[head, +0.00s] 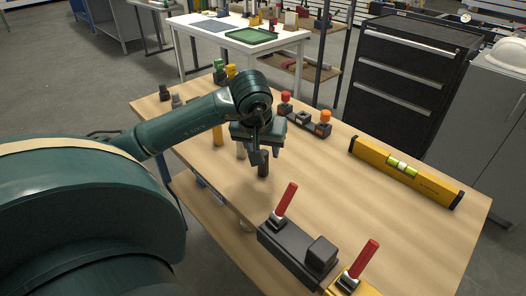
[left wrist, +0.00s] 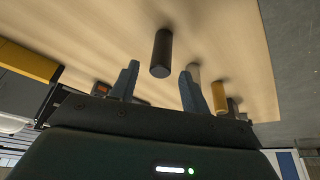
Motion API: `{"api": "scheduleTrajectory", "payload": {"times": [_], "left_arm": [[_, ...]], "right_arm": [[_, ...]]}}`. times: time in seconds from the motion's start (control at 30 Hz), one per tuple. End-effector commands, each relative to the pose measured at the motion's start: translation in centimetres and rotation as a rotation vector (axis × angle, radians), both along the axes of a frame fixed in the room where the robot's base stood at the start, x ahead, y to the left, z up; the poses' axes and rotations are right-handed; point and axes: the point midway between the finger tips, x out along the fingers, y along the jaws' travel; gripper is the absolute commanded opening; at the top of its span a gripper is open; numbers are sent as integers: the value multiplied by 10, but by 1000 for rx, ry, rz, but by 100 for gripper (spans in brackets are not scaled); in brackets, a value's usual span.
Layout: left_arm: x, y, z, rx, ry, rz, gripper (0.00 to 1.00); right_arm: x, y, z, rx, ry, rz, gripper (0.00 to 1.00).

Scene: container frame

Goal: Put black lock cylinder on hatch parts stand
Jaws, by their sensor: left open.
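A black lock cylinder (head: 263,168) stands upright on the wooden table, right below my left gripper (head: 265,154). In the left wrist view the black cylinder (left wrist: 161,54) appears ahead of the gap between the two blue-grey fingers of my left gripper (left wrist: 158,84). The fingers are apart and hold nothing. A dark low stand (head: 305,121) with red and orange knobbed parts sits behind the gripper; I cannot tell for sure that it is the hatch parts stand. My right gripper is out of view.
A yellow cylinder (left wrist: 219,98) and a pale one (left wrist: 194,73) stand beside the black cylinder. A yellow spirit level (head: 404,172) lies at the right. A dark block with a red handle (head: 287,200) is at the front. The table's middle right is clear.

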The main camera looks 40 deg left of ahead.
Motion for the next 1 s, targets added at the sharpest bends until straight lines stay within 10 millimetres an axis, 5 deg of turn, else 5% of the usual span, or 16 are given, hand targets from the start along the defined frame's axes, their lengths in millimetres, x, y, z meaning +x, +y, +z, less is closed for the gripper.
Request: {"api": "scheduleTrajectory", "payload": {"times": [0.4, 1.0], "left_arm": [[-27, -15, 77, 2, -5, 0, 46], [-32, -17, 87, 1, 0, 0, 46]], "right_arm": [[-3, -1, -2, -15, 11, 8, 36], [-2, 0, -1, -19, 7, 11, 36]]}}
